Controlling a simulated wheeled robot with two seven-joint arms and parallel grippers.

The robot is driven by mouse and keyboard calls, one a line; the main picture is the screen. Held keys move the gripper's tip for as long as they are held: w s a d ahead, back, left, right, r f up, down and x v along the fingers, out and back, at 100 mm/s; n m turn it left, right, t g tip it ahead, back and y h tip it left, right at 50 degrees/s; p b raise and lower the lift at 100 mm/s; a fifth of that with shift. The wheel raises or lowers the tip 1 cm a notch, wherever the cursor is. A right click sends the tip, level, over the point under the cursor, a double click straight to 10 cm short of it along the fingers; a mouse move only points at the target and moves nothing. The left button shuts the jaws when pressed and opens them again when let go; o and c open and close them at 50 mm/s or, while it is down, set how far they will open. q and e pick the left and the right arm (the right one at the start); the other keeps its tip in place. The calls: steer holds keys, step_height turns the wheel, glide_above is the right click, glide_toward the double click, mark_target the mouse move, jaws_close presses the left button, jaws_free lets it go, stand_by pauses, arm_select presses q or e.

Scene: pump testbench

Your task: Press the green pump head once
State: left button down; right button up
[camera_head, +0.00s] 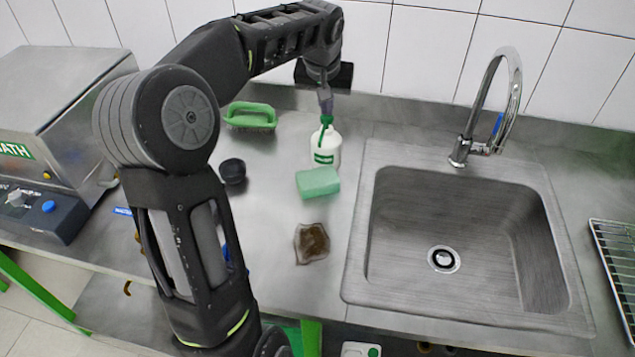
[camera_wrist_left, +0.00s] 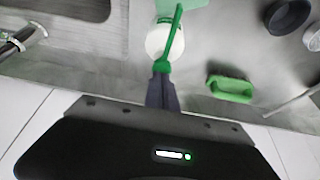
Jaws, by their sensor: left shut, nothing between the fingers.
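A white pump bottle (camera_head: 326,150) with a green label and a green pump head (camera_head: 325,119) stands upright on the steel counter, left of the sink. My left gripper (camera_head: 325,108) is shut, pointing down with its fingertips right at the top of the green pump head. In the left wrist view, the fingertips (camera_wrist_left: 162,80) meet the green pump head (camera_wrist_left: 162,66), and the white bottle (camera_wrist_left: 158,42) shows beyond it. I cannot tell whether the pump head is pressed down. My right gripper is in neither view.
A green brush (camera_head: 250,115) and a black round cup (camera_head: 232,171) are to the left. A sink (camera_head: 455,245) with a faucet (camera_head: 490,110) is to the right.

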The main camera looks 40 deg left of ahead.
arm_select(q)
steer(key=shift+f, duration=0.55)
steer(key=shift+r+p, duration=0.85)
steer(key=shift+r, duration=0.5)
steer(key=shift+r, duration=0.1)
step_height(320, 180, up, 6)
steer(key=p, duration=0.4)
steer(key=shift+p, duration=0.3)
